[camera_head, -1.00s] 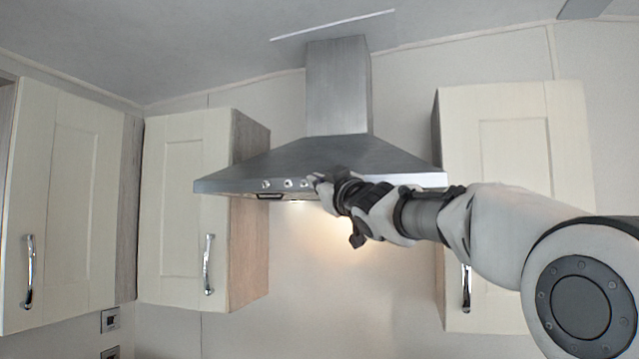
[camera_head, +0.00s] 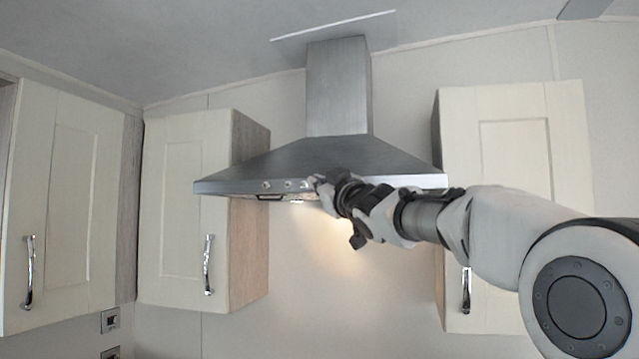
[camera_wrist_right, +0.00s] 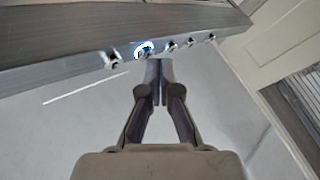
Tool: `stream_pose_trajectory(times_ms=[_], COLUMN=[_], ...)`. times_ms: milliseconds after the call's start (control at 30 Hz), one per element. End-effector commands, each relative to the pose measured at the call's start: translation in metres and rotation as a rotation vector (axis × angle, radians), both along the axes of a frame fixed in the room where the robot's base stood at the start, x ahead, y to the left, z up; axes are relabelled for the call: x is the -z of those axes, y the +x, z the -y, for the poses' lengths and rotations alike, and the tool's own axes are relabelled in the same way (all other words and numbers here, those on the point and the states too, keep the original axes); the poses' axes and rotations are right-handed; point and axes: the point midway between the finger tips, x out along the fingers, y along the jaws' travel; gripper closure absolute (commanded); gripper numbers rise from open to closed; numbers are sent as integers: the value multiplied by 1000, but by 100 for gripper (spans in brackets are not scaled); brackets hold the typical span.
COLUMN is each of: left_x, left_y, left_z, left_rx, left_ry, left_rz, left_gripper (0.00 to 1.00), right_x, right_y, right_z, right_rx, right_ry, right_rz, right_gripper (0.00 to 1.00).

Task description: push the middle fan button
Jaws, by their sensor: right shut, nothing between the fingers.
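The steel range hood (camera_head: 330,158) hangs on the back wall, with a row of small round buttons along its front edge. In the head view, several fan buttons (camera_head: 289,185) show left of my right gripper (camera_head: 316,182); the gripper hides the rest of the row. In the right wrist view the row has several buttons, and one button (camera_wrist_right: 144,48) has a lit blue ring. The middle button (camera_wrist_right: 170,46) lies just right of the lit one. My right gripper (camera_wrist_right: 159,64) is shut and empty, its tips close to the row between these two. I cannot tell whether they touch. My left gripper is out of view.
A cream cabinet (camera_head: 185,205) hangs left of the hood, another (camera_head: 515,140) right of it behind my right arm, and a third (camera_head: 60,190) at the far left. The wall below the hood is clear.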

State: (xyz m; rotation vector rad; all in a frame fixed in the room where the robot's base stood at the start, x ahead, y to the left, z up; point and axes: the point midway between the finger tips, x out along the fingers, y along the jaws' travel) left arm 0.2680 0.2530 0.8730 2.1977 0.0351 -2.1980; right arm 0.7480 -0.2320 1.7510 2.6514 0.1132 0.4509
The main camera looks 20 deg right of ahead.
Motion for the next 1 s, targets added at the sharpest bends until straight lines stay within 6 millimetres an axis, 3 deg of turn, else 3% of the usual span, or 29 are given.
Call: stream_pose_trajectory(times_ms=[600, 1000], left_x=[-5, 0], left_y=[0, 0], left_z=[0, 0], left_rx=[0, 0], left_ry=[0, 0], left_rz=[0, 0], left_gripper=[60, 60], right_x=[0, 0], right_y=[4, -4], right_z=[3, -2], right_rx=[0, 0], right_ry=[0, 0], right_rz=[0, 0], right_gripper=[100, 100])
